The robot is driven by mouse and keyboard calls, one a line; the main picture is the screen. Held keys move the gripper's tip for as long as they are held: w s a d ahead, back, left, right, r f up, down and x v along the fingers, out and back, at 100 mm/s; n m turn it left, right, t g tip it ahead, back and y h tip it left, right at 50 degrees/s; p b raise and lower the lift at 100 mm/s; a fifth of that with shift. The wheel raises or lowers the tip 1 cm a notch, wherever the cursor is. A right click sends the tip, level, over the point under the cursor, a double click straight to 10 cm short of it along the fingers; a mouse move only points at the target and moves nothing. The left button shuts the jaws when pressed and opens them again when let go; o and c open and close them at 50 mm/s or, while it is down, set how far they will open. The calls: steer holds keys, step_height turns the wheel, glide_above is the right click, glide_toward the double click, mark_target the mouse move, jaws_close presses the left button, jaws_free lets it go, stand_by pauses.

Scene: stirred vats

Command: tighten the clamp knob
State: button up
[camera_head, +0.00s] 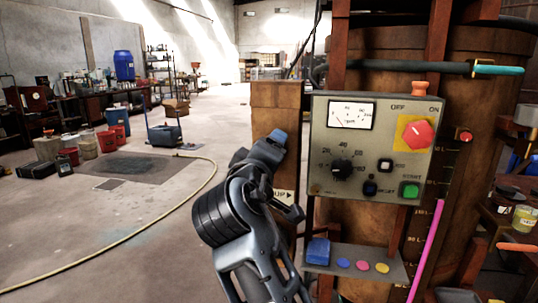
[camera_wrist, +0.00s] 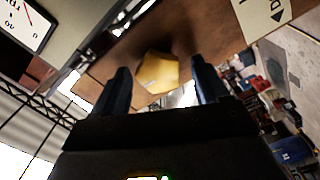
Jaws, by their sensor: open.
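A yellow, many-sided knob (camera_wrist: 157,72) sits against a brown surface in the wrist view. I take it to be the clamp knob. It lies between my gripper's two dark blue fingers, with gaps on both sides. I cannot tell whether the fingertips reach past it. My gripper (camera_wrist: 160,66) is open and empty. In the head view my gripper (camera_head: 284,170) is in front of the brown upright box (camera_head: 277,96), left of the control panel. The yellow knob is not visible there, seemingly hidden behind my gripper.
The control panel (camera_head: 365,104) with a gauge, dial and red knob (camera_head: 417,134) stands close right of my gripper. A small shelf (camera_head: 395,267) with a blue block (camera_head: 318,251) is below. A large brown vat (camera_head: 400,45) is behind. Floor at left is open, crossed by a yellow hose (camera_head: 160,218).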

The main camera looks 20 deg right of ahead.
steer(key=shift+s+a, duration=0.1)
steer(key=v, duration=0.7)
steer(key=shift+s+b, duration=0.25)
steer(key=shift+b, duration=0.05)
steer(key=shift+a, duration=0.15)
